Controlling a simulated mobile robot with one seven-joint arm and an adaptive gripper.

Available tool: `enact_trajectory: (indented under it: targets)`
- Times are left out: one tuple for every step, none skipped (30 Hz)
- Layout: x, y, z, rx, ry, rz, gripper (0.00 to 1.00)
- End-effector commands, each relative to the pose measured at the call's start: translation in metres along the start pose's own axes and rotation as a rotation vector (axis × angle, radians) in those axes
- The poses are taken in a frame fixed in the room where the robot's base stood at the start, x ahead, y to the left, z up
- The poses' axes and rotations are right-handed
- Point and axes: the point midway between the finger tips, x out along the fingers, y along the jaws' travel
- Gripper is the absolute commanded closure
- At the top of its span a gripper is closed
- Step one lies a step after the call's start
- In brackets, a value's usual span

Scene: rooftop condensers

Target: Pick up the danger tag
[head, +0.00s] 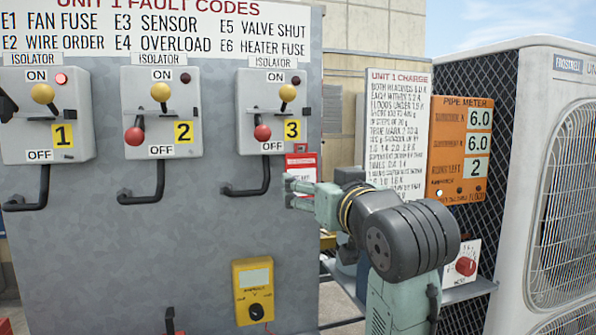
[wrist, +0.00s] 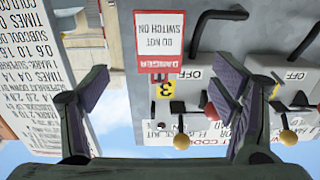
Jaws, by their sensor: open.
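The danger tag (head: 302,161) is a small red and white card at the right edge of the grey panel, below and right of isolator 3. My gripper (head: 290,192) covers its lower part in the head view. In the wrist view, which is upside down, the tag (wrist: 164,38) reads "DANGER, DO NOT SWITCH ON". There it lies between the lines of my two open fingers (wrist: 167,88), beyond their tips. The gripper is empty. I cannot tell what the tag hangs on.
The grey panel (head: 130,235) carries isolators 1, 2 and 3 (head: 272,112) with levers and black cables. A yellow meter (head: 254,290) is mounted low on it. At right are the charge board (head: 400,125), an orange pipe meter (head: 460,150) and a condenser (head: 520,180).

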Motion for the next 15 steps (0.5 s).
enact_trajectory:
  targets:
    - [0.010,0.000,-0.002,0.003,-0.003,-0.001,0.20]
    - [0.014,0.000,-0.002,0.003,-0.003,-0.002,0.20]
    - [0.019,0.000,-0.002,0.002,-0.001,-0.001,0.20]
    - [0.022,0.000,-0.002,0.001,-0.001,-0.001,0.20]
    - [0.025,0.000,-0.002,0.001,-0.001,0.000,0.20]
    - [0.027,0.000,-0.001,0.000,0.000,0.000,0.20]
    - [0.029,0.000,-0.001,0.000,0.000,0.000,0.20]
    - [0.031,0.000,-0.002,0.001,0.000,-0.001,0.20]
    - [0.034,0.000,-0.002,0.001,-0.001,-0.001,0.20]
    - [0.037,0.000,-0.003,0.002,-0.002,-0.002,0.20]
    - [0.041,0.000,-0.004,0.002,-0.001,-0.002,0.20]
    - [0.048,0.000,-0.005,0.001,-0.002,-0.001,0.20]
    - [0.053,0.001,-0.006,0.002,-0.002,-0.001,0.20]
    - [0.058,0.001,-0.006,0.002,-0.003,-0.002,0.20]
    - [0.064,0.001,-0.007,0.001,-0.002,-0.002,0.20]
